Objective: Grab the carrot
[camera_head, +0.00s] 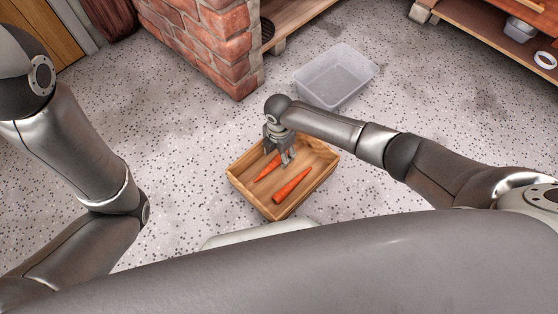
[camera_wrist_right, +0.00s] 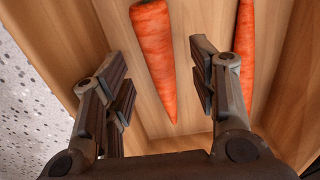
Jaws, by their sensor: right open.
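Two orange carrots lie in a shallow wooden tray (camera_head: 243,187) on the floor in the head view. One carrot (camera_head: 267,168) is partly hidden by my right gripper; the other carrot (camera_head: 292,186) lies nearer to me. My right gripper (camera_head: 278,157) is open over the tray's far part. In the right wrist view, its spread fingers (camera_wrist_right: 165,95) have one carrot (camera_wrist_right: 154,48) pointing into the gap between them, held by neither. The other carrot (camera_wrist_right: 245,40) is partly hidden behind the right finger. My left arm shows in the head view, but its gripper does not.
A clear plastic bin (camera_head: 335,76) stands on the floor behind the tray. A brick plinth (camera_head: 212,43) rises at the back left of the tray. Wooden shelving (camera_head: 485,35) stands at the far right. The speckled floor left of the tray is clear.

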